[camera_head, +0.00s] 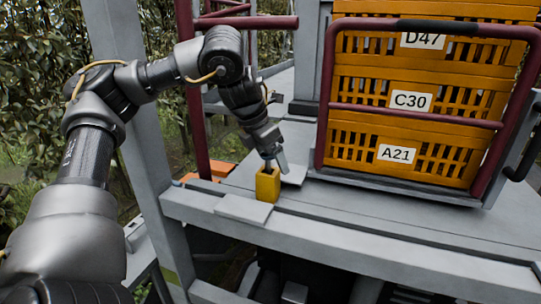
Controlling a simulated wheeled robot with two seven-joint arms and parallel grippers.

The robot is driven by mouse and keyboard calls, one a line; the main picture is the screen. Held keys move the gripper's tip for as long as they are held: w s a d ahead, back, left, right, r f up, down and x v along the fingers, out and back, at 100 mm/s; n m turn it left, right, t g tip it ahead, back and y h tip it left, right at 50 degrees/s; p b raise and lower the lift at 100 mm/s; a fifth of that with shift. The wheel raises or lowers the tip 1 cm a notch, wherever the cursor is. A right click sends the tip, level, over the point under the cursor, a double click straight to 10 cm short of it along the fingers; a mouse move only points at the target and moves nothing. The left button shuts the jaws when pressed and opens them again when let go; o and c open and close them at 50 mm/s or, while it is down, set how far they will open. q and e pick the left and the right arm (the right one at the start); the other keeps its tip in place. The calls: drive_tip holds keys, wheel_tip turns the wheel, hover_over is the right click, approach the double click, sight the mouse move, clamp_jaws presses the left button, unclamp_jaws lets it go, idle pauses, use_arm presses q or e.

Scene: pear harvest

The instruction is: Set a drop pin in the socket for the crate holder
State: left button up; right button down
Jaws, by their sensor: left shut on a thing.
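My left gripper (274,161) points down just above a small yellow block (268,185) at the front edge of the grey deck. This block looks like the socket. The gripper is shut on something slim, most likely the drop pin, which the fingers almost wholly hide. I cannot tell whether its lower end is inside the block. The crate holder (325,105) is a dark red tube frame to the right, standing around stacked orange crates (350,145). My right gripper is not in view.
The crates carry labels D47, C30 and A21. A dark red post (195,100) stands left of the gripper, and a thick grey post (135,130) rises nearer. A pale flat plate (243,210) lies in front of the block. The deck (370,215) is clear before the crates.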

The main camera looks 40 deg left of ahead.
use_arm(q)
drive_tip(key=shift+f+b, duration=0.4)
drive_tip(key=shift+f, duration=0.9)
drive_tip(key=o, duration=1)
drive_tip(key=shift+c, duration=0.2)
drive_tip(key=shift+r, duration=0.1)
wheel_tip(320, 180, up, 4)
drive_tip(key=p, duration=0.5)
drive_tip(key=shift+s, duration=0.1)
drive_tip(key=shift+d+r+p, duration=0.2)
drive_tip(key=shift+r+p, duration=1.4)
drive_tip(key=shift+p, duration=0.25)
drive_tip(key=shift+f, duration=0.1)
